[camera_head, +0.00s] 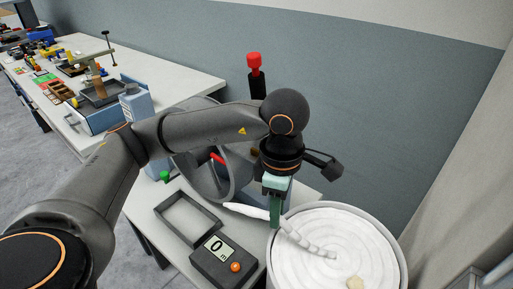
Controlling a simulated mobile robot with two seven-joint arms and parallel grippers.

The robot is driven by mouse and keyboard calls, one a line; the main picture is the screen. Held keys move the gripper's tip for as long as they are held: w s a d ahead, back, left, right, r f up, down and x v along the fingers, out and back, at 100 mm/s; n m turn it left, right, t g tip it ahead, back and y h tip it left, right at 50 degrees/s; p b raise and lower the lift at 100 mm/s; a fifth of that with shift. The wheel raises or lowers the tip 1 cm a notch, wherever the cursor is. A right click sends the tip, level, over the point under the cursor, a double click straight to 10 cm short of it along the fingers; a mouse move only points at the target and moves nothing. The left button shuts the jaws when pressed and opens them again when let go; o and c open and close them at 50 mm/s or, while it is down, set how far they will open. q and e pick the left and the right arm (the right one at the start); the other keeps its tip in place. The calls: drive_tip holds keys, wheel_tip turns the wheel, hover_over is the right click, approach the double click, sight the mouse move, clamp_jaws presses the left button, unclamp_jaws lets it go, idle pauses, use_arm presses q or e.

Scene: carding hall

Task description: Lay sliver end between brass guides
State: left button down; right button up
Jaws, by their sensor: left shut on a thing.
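My left gripper (275,213) points down beside the round can and is shut on the white sliver (308,243). One short end of the sliver (243,210) sticks out to the left of the fingers. The other part runs right and down onto the coiled white sliver in the can (402,262). The fingers hide the gripped part. I cannot make out the brass guides; the arm and the grey drum (240,172) cover much of the area behind the gripper. My right gripper is not in view.
A scale (207,268) reading 0 and an empty grey tray (163,212) stand left of the can. A red-topped post (254,62) rises behind my arm. A long cluttered bench (170,80) extends back left; a wall is behind.

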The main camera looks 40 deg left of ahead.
use_arm(q)
drive_tip(key=m, duration=0.3)
drive_tip(key=f+m, duration=0.1)
drive_tip(key=m, duration=0.2)
drive_tip(key=shift+w+f, duration=0.1)
drive_tip(key=shift+f, duration=0.1)
drive_tip(key=m, duration=0.3)
drive_tip(key=f+m, duration=0.1)
drive_tip(key=m, duration=0.2)
drive_tip(key=shift+w+d+f, duration=0.1)
drive_tip(key=m, duration=0.2)
drive_tip(key=f+m, duration=0.1)
drive_tip(key=m, duration=0.4)
drive_tip(key=shift+w+f+m, duration=0.1)
drive_tip(key=shift+f+m, duration=0.2)
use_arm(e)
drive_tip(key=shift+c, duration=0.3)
use_arm(q)
drive_tip(key=shift+f+m, duration=0.15)
drive_tip(key=shift+m, duration=0.65)
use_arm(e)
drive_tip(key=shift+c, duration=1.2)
use_arm(q)
drive_tip(key=shift+m, duration=0.4)
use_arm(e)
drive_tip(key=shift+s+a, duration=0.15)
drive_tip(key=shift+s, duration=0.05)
